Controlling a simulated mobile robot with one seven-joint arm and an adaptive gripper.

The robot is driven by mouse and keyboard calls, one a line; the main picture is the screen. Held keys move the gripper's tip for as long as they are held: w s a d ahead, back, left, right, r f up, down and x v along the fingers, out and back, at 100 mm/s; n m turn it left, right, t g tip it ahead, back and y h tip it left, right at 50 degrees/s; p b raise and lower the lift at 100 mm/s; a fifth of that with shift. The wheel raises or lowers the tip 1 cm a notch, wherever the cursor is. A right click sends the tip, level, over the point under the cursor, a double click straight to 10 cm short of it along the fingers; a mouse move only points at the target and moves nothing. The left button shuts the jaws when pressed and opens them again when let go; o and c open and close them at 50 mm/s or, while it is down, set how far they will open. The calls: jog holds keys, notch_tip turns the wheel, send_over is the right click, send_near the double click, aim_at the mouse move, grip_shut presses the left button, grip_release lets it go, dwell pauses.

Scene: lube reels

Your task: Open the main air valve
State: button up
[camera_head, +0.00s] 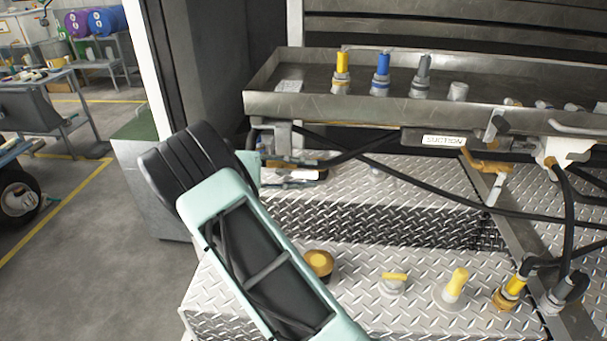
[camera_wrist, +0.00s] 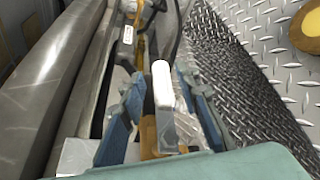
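A small valve with a white-tipped lever (camera_wrist: 162,85) and a brass-coloured body (camera_wrist: 158,148) shows in the wrist view. I take it to be the main air valve, but I see no label on it. My gripper (camera_wrist: 158,92) has its two blue fingers apart, one on each side of the lever. A gap shows at the left finger; I cannot tell whether the right one touches. In the head view my gripper (camera_head: 298,172) is under the left end of the metal tray, and the pale lever (camera_head: 306,174) shows partly between the fingers.
The metal tray (camera_head: 330,106) with yellow, blue and grey fittings overhangs the gripper. Black hoses and a SUCTION label (camera_head: 444,140) are to the right. Below is a diamond-plate step (camera_head: 365,262) with a brass cap (camera_head: 318,264) and yellow-handled fittings. Open floor lies left.

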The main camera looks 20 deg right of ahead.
jog(key=shift+w+a, duration=0.1)
jog(key=shift+a, duration=0.45)
jog(key=v, duration=1.1)
jog(key=shift+r, duration=0.1)
